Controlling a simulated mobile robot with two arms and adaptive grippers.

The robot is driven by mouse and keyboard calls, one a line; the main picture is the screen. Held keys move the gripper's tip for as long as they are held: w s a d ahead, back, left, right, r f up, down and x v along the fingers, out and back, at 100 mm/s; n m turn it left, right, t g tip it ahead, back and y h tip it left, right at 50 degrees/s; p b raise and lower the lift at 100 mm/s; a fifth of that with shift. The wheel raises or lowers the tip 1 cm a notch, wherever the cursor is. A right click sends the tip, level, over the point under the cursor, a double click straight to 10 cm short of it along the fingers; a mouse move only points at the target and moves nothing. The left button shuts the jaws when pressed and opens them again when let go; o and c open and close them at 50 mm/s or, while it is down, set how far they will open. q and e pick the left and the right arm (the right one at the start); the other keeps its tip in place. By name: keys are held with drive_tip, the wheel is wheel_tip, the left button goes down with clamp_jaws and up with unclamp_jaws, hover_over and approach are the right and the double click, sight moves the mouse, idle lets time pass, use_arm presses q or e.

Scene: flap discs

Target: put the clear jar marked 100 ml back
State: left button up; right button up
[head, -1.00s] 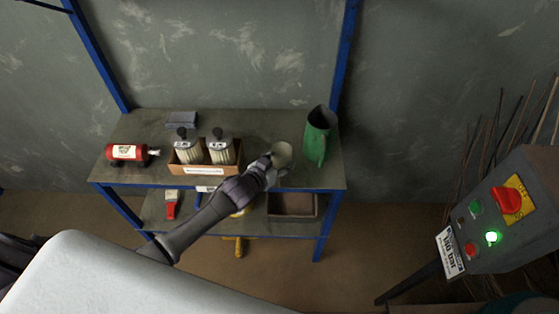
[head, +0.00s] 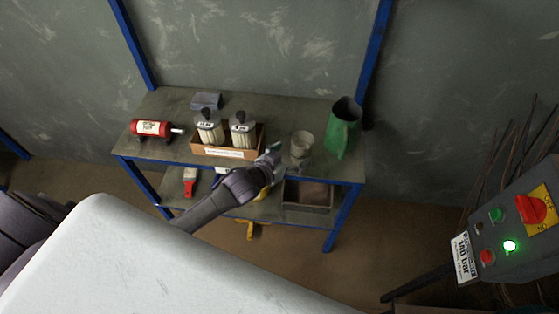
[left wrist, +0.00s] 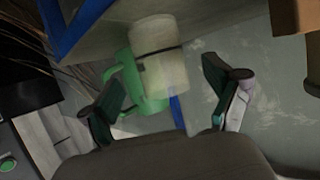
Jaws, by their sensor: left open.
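The clear jar (head: 301,147) stands upright on the shelf's top board, near its front edge, between the wooden box and the green jug. In the left wrist view the see-through jar (left wrist: 160,65) shows beyond the fingers, with the green jug behind it; its marking is not readable. My left gripper (head: 274,154) is just left of the jar in the head view, apart from it. In the left wrist view my left gripper (left wrist: 165,108) is open with nothing between its fingers. My right gripper is not in view.
The wooden box (head: 226,153) holds two dark-topped jars close left of my gripper. The green jug (head: 343,128) stands right of the jar. A red cylinder (head: 152,128) lies at the left. A dark tray (head: 307,196) and a red-handled brush (head: 189,183) are on the lower board.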

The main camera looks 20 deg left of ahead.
use_arm(q)
drive_tip(key=v, duration=0.6)
drive_tip(key=shift+s+a+r, duration=0.15)
drive_tip(key=shift+s+r, duration=0.05)
drive_tip(key=shift+s, duration=0.1)
drive_tip(key=s+a+f+g+y, duration=0.15)
drive_tip(key=s+f, duration=0.25)
drive_tip(key=f, duration=0.5)
drive_tip(key=s+f+g, duration=0.2)
drive_tip(key=s+f, duration=0.3)
drive_tip(key=f, duration=0.4)
drive_tip(key=s+f+g+y, duration=0.15)
drive_tip(key=s+f, duration=0.25)
drive_tip(key=f, duration=0.6)
drive_tip(key=s+f+g, duration=0.2)
drive_tip(key=s+f, duration=0.2)
drive_tip(key=s, duration=0.5)
drive_tip(key=s+a+f+g, duration=0.1)
drive_tip(key=s+f+g, duration=0.1)
drive_tip(key=s+f, duration=0.3)
drive_tip(key=s+f+g, duration=0.3)
drive_tip(key=s+f, duration=0.2)
drive_tip(key=s, duration=0.8)
drive_tip(key=shift+a+n, duration=0.3)
drive_tip(key=shift+a, duration=0.1)
